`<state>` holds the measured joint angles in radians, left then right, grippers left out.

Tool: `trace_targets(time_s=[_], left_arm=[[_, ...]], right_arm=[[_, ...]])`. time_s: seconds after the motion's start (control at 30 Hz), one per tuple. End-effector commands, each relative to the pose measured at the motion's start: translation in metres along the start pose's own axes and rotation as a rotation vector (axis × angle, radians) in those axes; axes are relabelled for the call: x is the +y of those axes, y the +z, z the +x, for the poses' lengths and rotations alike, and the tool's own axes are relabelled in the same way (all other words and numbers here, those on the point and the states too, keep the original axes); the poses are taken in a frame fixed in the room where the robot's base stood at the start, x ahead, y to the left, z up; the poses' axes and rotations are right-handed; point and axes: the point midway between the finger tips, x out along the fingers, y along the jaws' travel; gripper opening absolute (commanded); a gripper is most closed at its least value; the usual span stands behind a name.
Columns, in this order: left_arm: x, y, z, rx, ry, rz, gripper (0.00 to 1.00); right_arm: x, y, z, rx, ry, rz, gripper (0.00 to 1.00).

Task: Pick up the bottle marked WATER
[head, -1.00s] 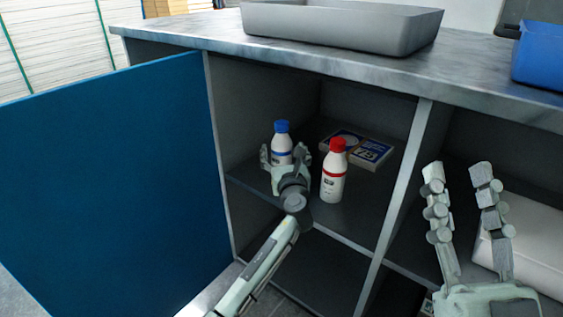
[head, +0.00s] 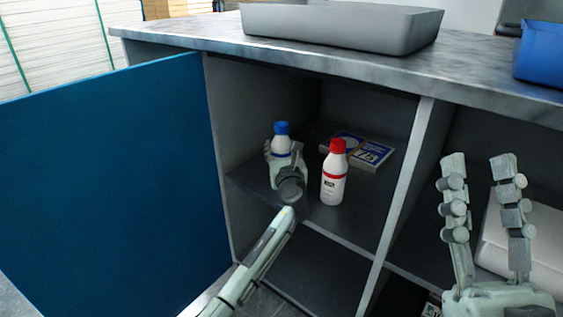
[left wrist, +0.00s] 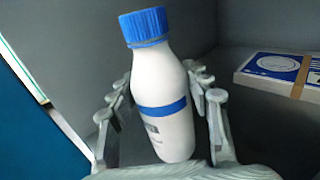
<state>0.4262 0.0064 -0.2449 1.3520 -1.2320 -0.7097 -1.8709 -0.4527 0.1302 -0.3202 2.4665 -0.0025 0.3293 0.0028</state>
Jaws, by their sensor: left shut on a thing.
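A white bottle with a blue cap and blue band (head: 282,130) stands on the cabinet shelf at the left of the open compartment. It also shows in the left wrist view (left wrist: 163,100), where its label text is too small to read. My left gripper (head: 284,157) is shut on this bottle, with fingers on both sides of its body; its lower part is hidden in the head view. A white bottle with a red cap and red band (head: 334,172) stands just to the right, apart from the gripper. My right gripper (head: 480,170) is open and empty, in front of the right compartment.
A blue door (head: 110,190) stands open on the left. Flat printed boxes (head: 370,155) lie behind the bottles. An upright divider (head: 405,180) bounds the compartment on the right. A grey tray (head: 340,30) and a blue bin (head: 540,55) are on the countertop. A white object (head: 545,240) lies at right.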

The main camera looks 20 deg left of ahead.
Motion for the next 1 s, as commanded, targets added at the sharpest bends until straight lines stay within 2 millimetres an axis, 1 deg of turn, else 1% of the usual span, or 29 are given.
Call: trace_targets(time_s=[0.03,0.1,0.33,0.47,0.57,0.67,0.73,0.8,0.87,0.9,1.0], left_arm=[[0.000,0.000,0.000,0.000,0.000,0.001,0.07],[0.000,0.002,0.000,-0.004,-0.001,0.000,0.01],[0.000,0.003,0.000,-0.004,0.000,-0.001,0.01],[0.000,0.011,0.000,-0.005,0.000,-0.001,0.01],[0.000,0.024,0.000,-0.005,0.000,-0.003,0.01],[0.000,0.044,0.000,-0.007,0.000,-0.004,0.01],[0.000,0.062,0.000,-0.008,-0.001,-0.004,0.01],[0.000,0.074,0.000,-0.007,0.000,-0.003,0.01],[0.000,0.084,0.000,-0.007,0.000,-0.002,0.01],[0.000,0.086,0.000,-0.005,-0.001,-0.002,0.01],[0.000,0.094,0.000,-0.005,0.000,0.000,0.01]], right_arm=[[0.000,0.000,0.000,0.000,0.000,0.000,0.40],[0.000,0.000,0.000,0.000,0.000,0.000,0.40],[0.000,0.000,0.001,-0.002,0.000,0.000,0.40],[-0.001,0.004,0.002,-0.038,0.000,0.003,0.40],[-0.003,0.015,0.002,-0.114,-0.002,0.009,0.40],[-0.006,0.029,0.001,-0.224,-0.004,0.015,0.40],[-0.008,0.042,-0.003,-0.322,-0.007,0.020,0.40],[-0.006,0.059,-0.011,-0.419,-0.004,0.011,0.40],[-0.004,0.071,-0.017,-0.494,-0.002,0.004,0.40],[-0.001,0.079,-0.022,-0.533,0.001,-0.004,0.40],[0.006,0.093,-0.032,-0.613,0.009,-0.021,0.40]])
